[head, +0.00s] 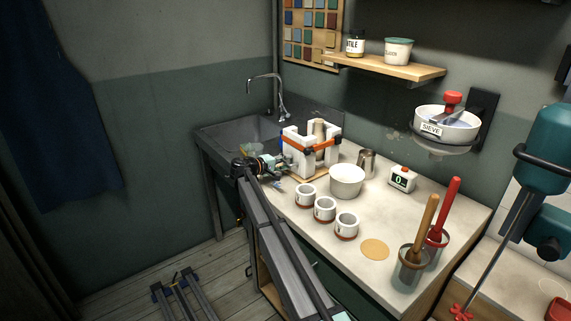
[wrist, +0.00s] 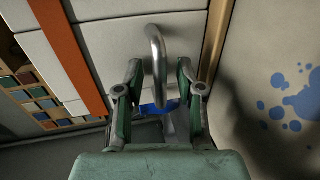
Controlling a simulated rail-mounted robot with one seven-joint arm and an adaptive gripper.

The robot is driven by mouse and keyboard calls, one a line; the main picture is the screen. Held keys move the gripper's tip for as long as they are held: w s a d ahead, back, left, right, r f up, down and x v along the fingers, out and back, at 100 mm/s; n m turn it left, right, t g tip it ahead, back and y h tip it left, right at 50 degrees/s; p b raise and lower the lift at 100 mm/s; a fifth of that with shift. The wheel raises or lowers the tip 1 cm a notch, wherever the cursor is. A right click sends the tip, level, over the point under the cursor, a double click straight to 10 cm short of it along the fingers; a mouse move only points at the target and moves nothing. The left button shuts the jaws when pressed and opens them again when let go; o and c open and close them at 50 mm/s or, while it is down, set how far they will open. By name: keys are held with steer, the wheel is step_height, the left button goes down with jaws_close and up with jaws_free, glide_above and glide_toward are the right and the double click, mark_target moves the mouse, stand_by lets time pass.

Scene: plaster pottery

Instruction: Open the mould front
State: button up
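The white plaster mould (head: 296,140) with an orange strap stands on a wooden board at the back left of the counter. My arm reaches it from the front left, and my gripper (head: 284,164) is at its left side, small in the head view. In the wrist view the white mould face (wrist: 100,30) carries the orange strap (wrist: 72,50) and a curved grey metal handle (wrist: 156,50). My gripper (wrist: 158,88) is open, with one finger on each side of the handle's lower end. I cannot tell whether either finger touches it.
A dark sink (head: 238,137) with a tap is behind and left of the mould. A white bowl (head: 347,180), a metal jug (head: 366,162) and several white cups (head: 325,209) stand to the right and in front. The counter's front right holds tools in metal pots (head: 414,265).

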steer(key=v, duration=1.2)
